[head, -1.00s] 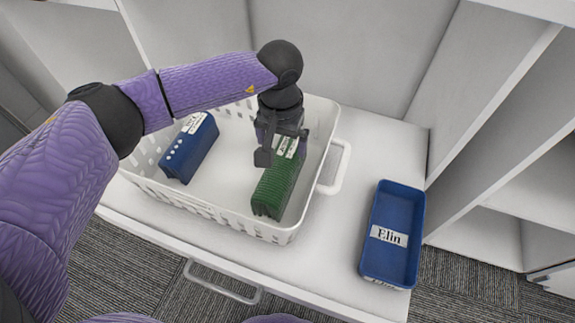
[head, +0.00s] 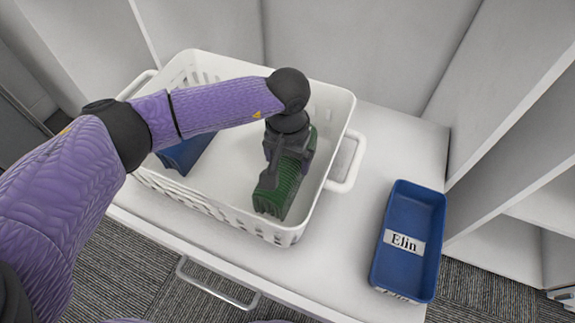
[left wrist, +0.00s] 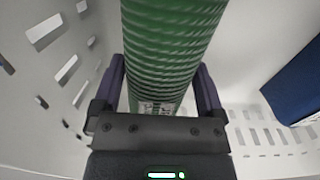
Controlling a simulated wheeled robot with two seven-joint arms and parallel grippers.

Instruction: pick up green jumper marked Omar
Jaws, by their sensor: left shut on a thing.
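The green jumper (head: 273,197) is a ribbed, folded bundle in the right part of the white basket (head: 340,118). My left gripper (head: 284,165) is shut on the green jumper from above. In the left wrist view the jumper (left wrist: 172,40) fills the space between the two fingers (left wrist: 160,95). A printed label shows only in part at the gripper's base, and I cannot read a name on it. I cannot tell whether the jumper touches the basket floor. My right gripper is not in view.
A blue folded item (head: 186,153) lies in the basket's left part, partly behind my arm. A blue tray (head: 421,205) labelled Elin stands on the white surface (head: 340,245) at right. White shelf walls enclose the back and right. Grey carpet lies in front.

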